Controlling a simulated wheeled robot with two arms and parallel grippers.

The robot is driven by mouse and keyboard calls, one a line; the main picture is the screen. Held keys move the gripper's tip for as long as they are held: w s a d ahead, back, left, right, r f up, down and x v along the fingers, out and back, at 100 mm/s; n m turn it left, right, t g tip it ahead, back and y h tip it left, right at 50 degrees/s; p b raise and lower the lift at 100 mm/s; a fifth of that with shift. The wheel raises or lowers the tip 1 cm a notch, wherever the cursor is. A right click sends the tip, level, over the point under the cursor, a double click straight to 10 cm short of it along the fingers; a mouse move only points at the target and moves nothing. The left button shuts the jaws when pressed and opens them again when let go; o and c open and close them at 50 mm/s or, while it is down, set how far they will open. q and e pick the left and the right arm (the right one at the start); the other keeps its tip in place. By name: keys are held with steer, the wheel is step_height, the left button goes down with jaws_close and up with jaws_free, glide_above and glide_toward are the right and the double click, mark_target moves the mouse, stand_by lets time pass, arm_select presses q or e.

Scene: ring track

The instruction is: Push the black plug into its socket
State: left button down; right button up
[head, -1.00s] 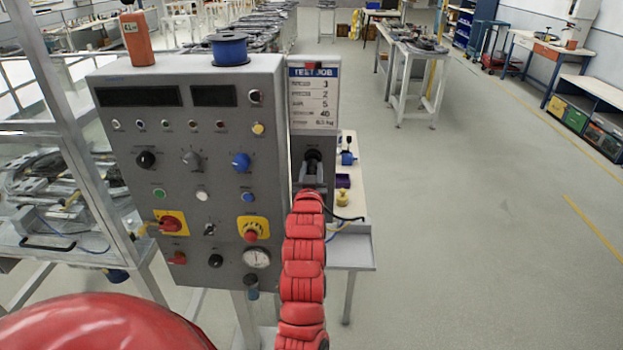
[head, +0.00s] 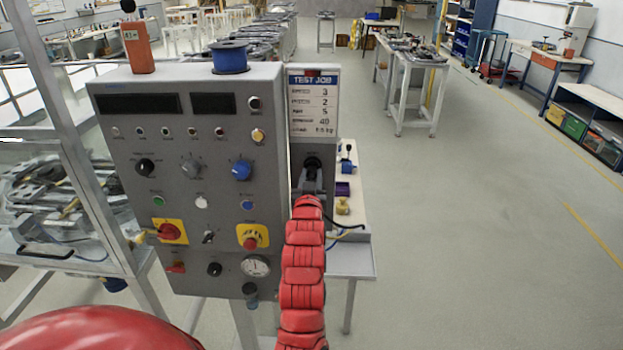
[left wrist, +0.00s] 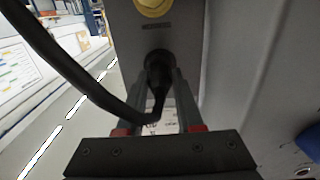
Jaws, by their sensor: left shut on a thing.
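The black plug (left wrist: 158,78) is between the two fingers of my left gripper (left wrist: 162,92) in the left wrist view. A thick black cable bends away from it to the upper left. The plug's front end is at the dark round socket (left wrist: 157,56) in the grey plate; how deep it sits I cannot tell. In the head view my left gripper (head: 312,182) is shut at the narrow panel below the label, with the dark socket area (head: 313,163) just above it. My right gripper is not in view.
A grey control box (head: 190,190) with knobs and buttons stands left of the narrow panel. A white table (head: 352,262) with a yellow part (head: 342,206) and a blue part is behind, to the right.

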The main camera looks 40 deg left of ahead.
arm_select(q)
steer(key=shift+b, duration=0.8)
stand_by(1.3)
steer(key=shift+w+a+b, duration=0.25)
steer(key=shift+w+b, duration=0.1)
steer(key=shift+w, duration=0.15)
stand_by(0.4)
steer(key=shift+c, duration=2.4)
jaws_free()
steer(key=shift+s, duration=0.1)
steer(key=shift+s+d+f, duration=0.1)
steer(key=shift+s+d, duration=0.05)
steer(key=shift+s, duration=0.05)
steer(key=p+v, duration=0.9)
steer(key=v, duration=0.7)
steer(key=shift+s+p, duration=0.3)
steer(key=shift+s, duration=0.1)
